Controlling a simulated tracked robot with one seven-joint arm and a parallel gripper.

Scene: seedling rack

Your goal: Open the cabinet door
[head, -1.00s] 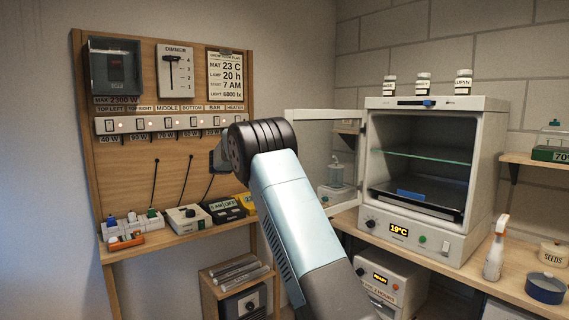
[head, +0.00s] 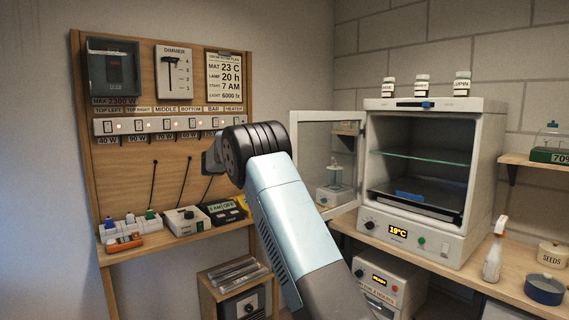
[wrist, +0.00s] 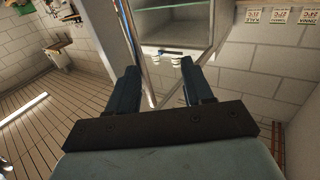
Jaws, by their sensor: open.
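The cabinet (head: 485,130) is a white box with a glass shelf and a dark tray inside, on the bench at the right in the head view. Its white-framed glass door (head: 313,148) stands swung out to the left, and the front opening is uncovered. In the head view my gripper is mostly hidden behind my black wrist joint, left of the door. In the wrist view my gripper (wrist: 159,82) has its two dark fingers apart with nothing between them. The cabinet (wrist: 178,22) also shows beyond the fingertips there. No contact with the door is visible.
A wooden board (head: 125,178) with switches and a narrow shelf of small items stands left. A spray bottle (head: 494,252), a seeds pot (head: 551,254) and a blue bowl (head: 544,290) are on the bench right. Several small jars stand on the cabinet top.

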